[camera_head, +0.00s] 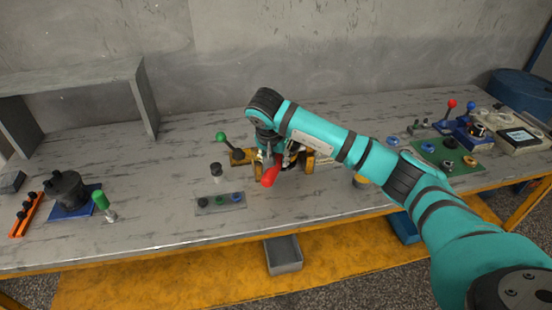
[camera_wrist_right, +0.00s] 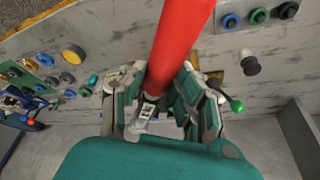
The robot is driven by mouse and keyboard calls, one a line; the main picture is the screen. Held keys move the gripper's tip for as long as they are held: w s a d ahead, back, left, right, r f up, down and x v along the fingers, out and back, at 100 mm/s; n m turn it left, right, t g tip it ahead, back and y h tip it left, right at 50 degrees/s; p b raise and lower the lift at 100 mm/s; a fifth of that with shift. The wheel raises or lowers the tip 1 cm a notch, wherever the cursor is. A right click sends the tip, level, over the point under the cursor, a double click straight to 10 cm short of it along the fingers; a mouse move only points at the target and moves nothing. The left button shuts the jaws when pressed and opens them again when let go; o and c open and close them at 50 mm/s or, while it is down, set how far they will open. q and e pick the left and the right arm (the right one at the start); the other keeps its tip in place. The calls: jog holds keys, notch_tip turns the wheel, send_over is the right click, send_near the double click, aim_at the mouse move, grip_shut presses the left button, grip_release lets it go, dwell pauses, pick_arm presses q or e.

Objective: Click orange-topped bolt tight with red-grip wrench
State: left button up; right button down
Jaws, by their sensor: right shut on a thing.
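My right gripper (camera_head: 268,152) is over the middle of the bench, shut on the red-grip wrench (camera_head: 271,172). In the right wrist view the wrench's red grip (camera_wrist_right: 182,40) passes between the fingers (camera_wrist_right: 168,100) and fills the top centre. The wrench's working end is hidden by the fingers. A brass-coloured assembly (camera_head: 309,161) is partly hidden behind the gripper. I cannot make out an orange-topped bolt for certain; it may be behind the gripper. My left gripper is not in view.
A green-knobbed lever (camera_head: 222,137) and black-topped peg (camera_head: 216,171) stand left. A dark motor (camera_head: 66,189) and green-handled tool (camera_head: 101,201) are far left. A green board (camera_head: 445,156) lies right.

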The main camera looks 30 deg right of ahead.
jog(key=shift+d+r+p, duration=0.3)
jog(key=shift+r+p, duration=0.1)
jog(key=shift+r, duration=0.4)
jog(key=shift+a+r+p, duration=0.15)
jog(key=shift+r+p, duration=0.6)
jog(key=shift+r, duration=0.6)
